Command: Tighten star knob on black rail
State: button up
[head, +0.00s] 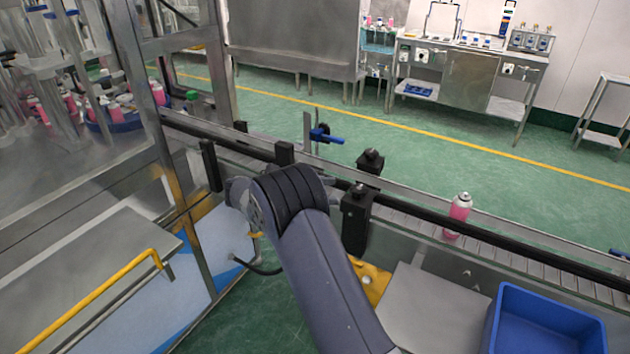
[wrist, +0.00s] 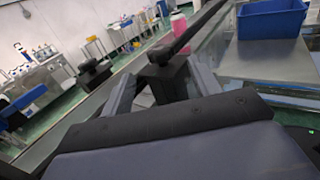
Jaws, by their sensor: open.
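The black rail (head: 420,214) runs along the near side of the conveyor. A dark knob (head: 359,188) sits on top of a black clamp block (head: 356,222) on this rail. A second black knob (head: 372,157) stands on the far side of the conveyor and shows at the left in the wrist view (wrist: 94,70). In the wrist view my gripper (wrist: 163,76) is open, its two grey fingers apart. The near block (wrist: 172,82) and its knob (wrist: 162,54) appear between and beyond the fingers. I cannot tell any contact. In the head view my arm hides the fingers.
A pink can (head: 458,215) stands on the conveyor to the right of the knobs. A blue crate (head: 540,325) sits at the front right by a steel surface (head: 430,310). A blue-handled clamp (head: 325,135) is on the far rail. A machine frame stands at the left.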

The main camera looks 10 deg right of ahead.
jog(key=p+v, duration=0.2)
jog(key=p, duration=0.5)
jog(key=shift+r, duration=0.2)
jog(key=shift+a+f+p, duration=0.15)
jog(key=shift+f+p, duration=0.1)
jog(key=shift+p, duration=0.45)
